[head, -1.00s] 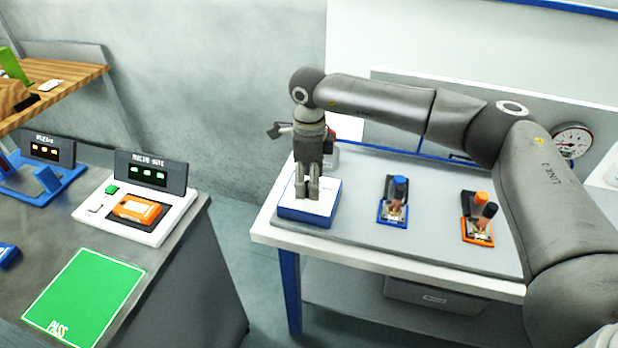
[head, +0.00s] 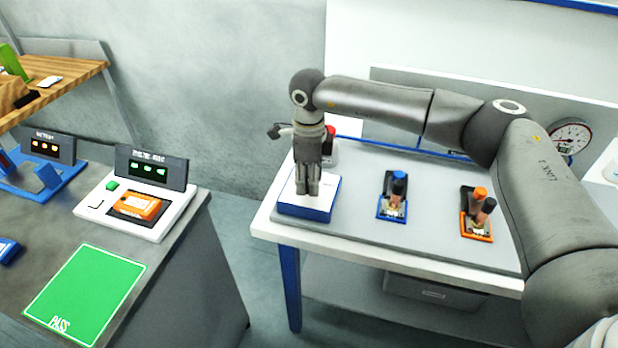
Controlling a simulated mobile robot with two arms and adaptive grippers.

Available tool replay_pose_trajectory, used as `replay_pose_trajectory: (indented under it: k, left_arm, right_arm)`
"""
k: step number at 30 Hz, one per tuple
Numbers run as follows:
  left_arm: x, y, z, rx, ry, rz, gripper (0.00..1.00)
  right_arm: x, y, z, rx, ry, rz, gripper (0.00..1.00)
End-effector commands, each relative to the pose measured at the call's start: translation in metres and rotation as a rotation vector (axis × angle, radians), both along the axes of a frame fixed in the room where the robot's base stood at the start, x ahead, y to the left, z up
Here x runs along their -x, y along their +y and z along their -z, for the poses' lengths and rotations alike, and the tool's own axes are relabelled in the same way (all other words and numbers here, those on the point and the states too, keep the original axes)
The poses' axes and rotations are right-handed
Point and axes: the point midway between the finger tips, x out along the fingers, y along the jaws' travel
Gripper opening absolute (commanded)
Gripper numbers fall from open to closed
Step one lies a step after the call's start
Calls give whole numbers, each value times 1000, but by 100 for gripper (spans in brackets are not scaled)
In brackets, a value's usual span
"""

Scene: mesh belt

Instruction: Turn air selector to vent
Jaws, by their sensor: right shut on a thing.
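My right gripper (head: 307,188) points straight down at the left end of the grey-topped bench. It is shut on a small part on top of a low box with a white top and blue sides (head: 318,211). The fingers hide this part, so I cannot tell its shape or which way it points. No vent lettering can be read. My left gripper is not in view.
On the bench (head: 350,222) stand a blue-based fixture (head: 391,208) and an orange-based fixture (head: 476,226), both with capped posts. A dial gauge (head: 569,137) is behind my right arm. A counter at left holds a white tester (head: 155,231) and green PASS mat (head: 85,290).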

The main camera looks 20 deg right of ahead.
Motion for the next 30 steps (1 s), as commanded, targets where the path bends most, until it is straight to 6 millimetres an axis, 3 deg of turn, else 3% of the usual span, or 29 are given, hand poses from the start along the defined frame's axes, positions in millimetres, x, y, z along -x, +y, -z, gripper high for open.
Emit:
replay_pose_trajectory:
  k: [8,30]
  left_arm:
    - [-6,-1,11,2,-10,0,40]
    - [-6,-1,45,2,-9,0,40]
  right_arm:
    - [0,0,2,0,-1,117,12]
    - [0,1,1,-2,-2,680,12]
